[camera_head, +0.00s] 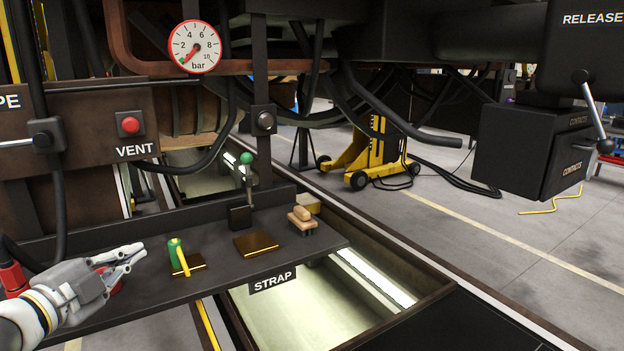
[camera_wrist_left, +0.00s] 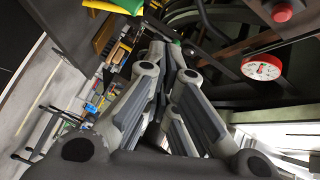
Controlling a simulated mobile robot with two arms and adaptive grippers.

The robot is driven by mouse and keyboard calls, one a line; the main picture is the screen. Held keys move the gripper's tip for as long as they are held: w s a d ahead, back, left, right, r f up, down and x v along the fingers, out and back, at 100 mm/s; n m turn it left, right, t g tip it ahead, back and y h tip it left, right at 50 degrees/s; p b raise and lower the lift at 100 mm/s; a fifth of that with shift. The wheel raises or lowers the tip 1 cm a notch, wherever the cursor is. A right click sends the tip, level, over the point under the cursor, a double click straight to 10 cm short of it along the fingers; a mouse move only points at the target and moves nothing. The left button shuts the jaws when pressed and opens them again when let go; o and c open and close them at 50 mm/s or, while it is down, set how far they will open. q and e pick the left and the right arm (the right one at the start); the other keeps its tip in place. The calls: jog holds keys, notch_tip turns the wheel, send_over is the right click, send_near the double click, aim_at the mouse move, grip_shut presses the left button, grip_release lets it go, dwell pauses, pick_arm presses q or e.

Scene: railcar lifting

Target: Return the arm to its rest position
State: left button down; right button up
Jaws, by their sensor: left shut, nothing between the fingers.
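My left gripper (camera_head: 130,258) comes in from the lower left in the head view, over the left part of the dark shelf (camera_head: 215,292). Its fingers are together with nothing between them. They point right, short of a green object (camera_head: 175,250) with a yellow strap. In the left wrist view my left gripper (camera_wrist_left: 168,50) fills the middle, and a green thing (camera_wrist_left: 115,5) shows at the top edge. A red thing (camera_head: 117,288) is partly hidden behind the gripper. My right gripper is not in view.
Brass plates (camera_head: 256,245), a green-knobbed lever (camera_head: 247,170) and a wooden-handled tool (camera_head: 301,218) are on the shelf. A pressure gauge (camera_head: 195,47) and a red VENT button (camera_head: 130,125) are above. A lit pit (camera_head: 320,300) opens below right. A yellow jack (camera_head: 370,155) stands behind.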

pick_arm(q)
jog(key=s+d+f+n+g+y, duration=0.2)
jog(key=s+d+f+n, duration=0.2)
jog(key=f, duration=0.8)
jog(key=s+d+f+n+g+y, duration=0.1)
jog(key=s+d+f+n+g, duration=0.3)
jog(key=f, duration=0.7)
jog(key=s+d+f+n+g, duration=0.25)
jog(key=s+f, duration=0.45)
jog(key=s, duration=0.4)
jog(key=s+d+f+n+g, duration=0.1)
jog(key=s+f+n+g, duration=0.3)
jog(key=s+f, duration=0.45)
jog(key=s+f+g, duration=0.1)
jog(key=s+f, duration=0.1)
jog(key=f, duration=1.1)
jog(key=s+f+g, duration=0.1)
jog(key=s+f, duration=0.1)
jog(key=f, duration=1.1)
jog(key=s+a+f+g, duration=0.1)
jog(key=s+a+f, duration=0.1)
jog(key=s+f, duration=1.2)
jog(key=shift+s+a+f+y, duration=0.4)
jog(key=shift+s, duration=0.8)
